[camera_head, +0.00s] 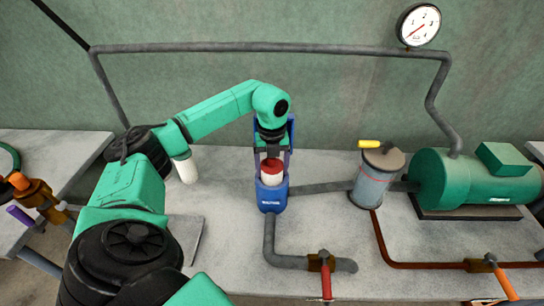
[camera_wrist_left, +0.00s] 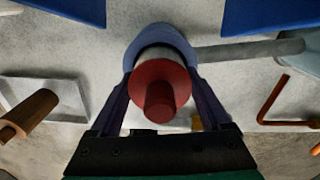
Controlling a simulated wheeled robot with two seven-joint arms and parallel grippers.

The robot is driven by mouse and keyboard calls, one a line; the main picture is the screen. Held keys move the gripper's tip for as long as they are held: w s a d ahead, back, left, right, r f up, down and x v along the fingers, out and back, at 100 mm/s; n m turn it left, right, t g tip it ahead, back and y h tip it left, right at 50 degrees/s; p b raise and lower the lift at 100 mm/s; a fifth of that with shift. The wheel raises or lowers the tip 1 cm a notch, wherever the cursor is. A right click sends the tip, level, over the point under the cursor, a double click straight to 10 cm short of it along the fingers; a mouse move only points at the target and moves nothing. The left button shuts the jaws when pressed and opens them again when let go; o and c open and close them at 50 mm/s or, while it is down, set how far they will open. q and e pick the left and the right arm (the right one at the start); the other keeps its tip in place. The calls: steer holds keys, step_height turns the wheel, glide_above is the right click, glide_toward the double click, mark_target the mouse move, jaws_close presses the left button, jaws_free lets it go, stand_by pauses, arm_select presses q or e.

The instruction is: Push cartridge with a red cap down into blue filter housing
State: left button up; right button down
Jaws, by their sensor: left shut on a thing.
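The cartridge (camera_head: 272,171) is white with a red cap and stands upright in the mouth of the blue filter housing (camera_head: 270,197). Part of its white body shows above the blue rim. My left gripper (camera_head: 271,160) reaches down from above, with its fingers on either side of the red cap. In the left wrist view the red cap (camera_wrist_left: 158,84) with its round knob lies between the two fingers, and the blue housing rim (camera_wrist_left: 160,36) shows behind it. The left gripper is shut on the cartridge. My right gripper is not in view.
A grey canister with a yellow handle (camera_head: 375,178) stands right of the housing, joined by a grey pipe. A green pump (camera_head: 470,178) is further right. A white cylinder (camera_head: 186,169) stands at left. Pipes and a red-handled valve (camera_head: 325,264) lie in front.

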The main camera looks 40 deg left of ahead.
arm_select(q)
steer(key=shift+f, duration=0.4)
steer(key=o, duration=1.4)
